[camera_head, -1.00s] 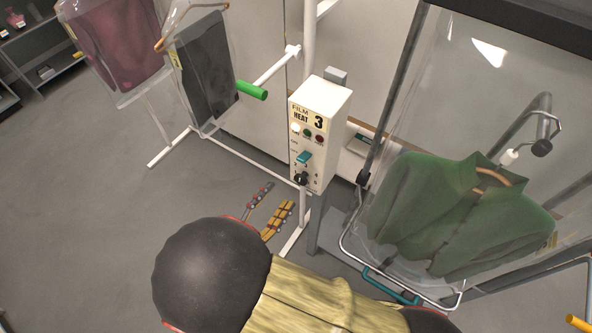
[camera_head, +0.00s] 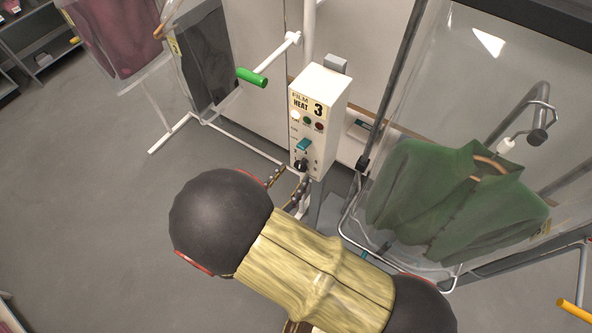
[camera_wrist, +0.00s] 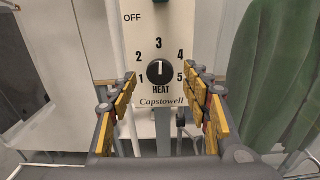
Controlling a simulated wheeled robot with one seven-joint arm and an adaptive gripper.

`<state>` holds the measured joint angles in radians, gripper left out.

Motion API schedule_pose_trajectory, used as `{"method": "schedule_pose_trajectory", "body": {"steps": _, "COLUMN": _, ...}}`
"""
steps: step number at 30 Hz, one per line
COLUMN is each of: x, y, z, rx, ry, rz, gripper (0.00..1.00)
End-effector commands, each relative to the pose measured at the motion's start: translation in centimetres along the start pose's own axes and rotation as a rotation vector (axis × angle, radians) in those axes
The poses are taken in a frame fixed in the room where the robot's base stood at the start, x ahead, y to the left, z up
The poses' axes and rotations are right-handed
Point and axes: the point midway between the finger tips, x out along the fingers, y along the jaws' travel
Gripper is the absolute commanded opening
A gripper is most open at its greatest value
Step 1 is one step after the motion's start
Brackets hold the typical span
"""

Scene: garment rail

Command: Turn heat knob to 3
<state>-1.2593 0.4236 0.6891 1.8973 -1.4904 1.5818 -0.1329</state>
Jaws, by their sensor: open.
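The heat knob (camera_wrist: 159,72) is a round black dial with a white mark, centred in the wrist view. Numbers 1 to 5 arc around its upper side, with 3 at the top. The mark runs roughly up and down; its exact setting is hard to tell. In the head view the knob (camera_head: 300,165) sits low on the white control box (camera_head: 320,87), whose label reads "FILM HEAT 3". My gripper (camera_wrist: 160,84) is open and empty. Its yellow-padded fingers stand left and right of the knob, apart from it. In the head view the fingers (camera_head: 286,185) are just below the knob.
A teal switch (camera_head: 303,145) sits above the knob, under small lamps. A green-handled lever (camera_head: 252,77) sticks out left of the box. A green jacket (camera_head: 455,200) hangs under clear film at right. Open grey floor (camera_head: 90,220) lies at left.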

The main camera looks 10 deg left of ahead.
Motion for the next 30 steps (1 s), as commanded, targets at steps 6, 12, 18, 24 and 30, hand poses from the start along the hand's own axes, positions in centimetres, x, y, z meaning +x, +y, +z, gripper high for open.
{"method": "schedule_pose_trajectory", "body": {"steps": 6, "x": 2.4, "y": 0.0, "z": 0.0, "rx": 0.001, "ry": 0.001, "rz": -0.001, "gripper": 0.48}}
{"method": "schedule_pose_trajectory", "body": {"steps": 12, "x": 2.9, "y": 0.0, "z": 0.0, "rx": 0.001, "ry": 0.001, "rz": 0.0, "gripper": 0.48}}
{"method": "schedule_pose_trajectory", "body": {"steps": 18, "x": 2.9, "y": 0.0, "z": 0.0, "rx": 0.002, "ry": 0.001, "rz": 0.0, "gripper": 0.46}}
{"method": "schedule_pose_trajectory", "body": {"steps": 24, "x": 2.9, "y": 0.0, "z": 0.0, "rx": 0.002, "ry": 0.0, "rz": 0.0, "gripper": 0.35}}
{"method": "schedule_pose_trajectory", "body": {"steps": 30, "x": 2.9, "y": 0.0, "z": 0.0, "rx": 0.002, "ry": 0.0, "rz": 0.0, "gripper": 0.24}}
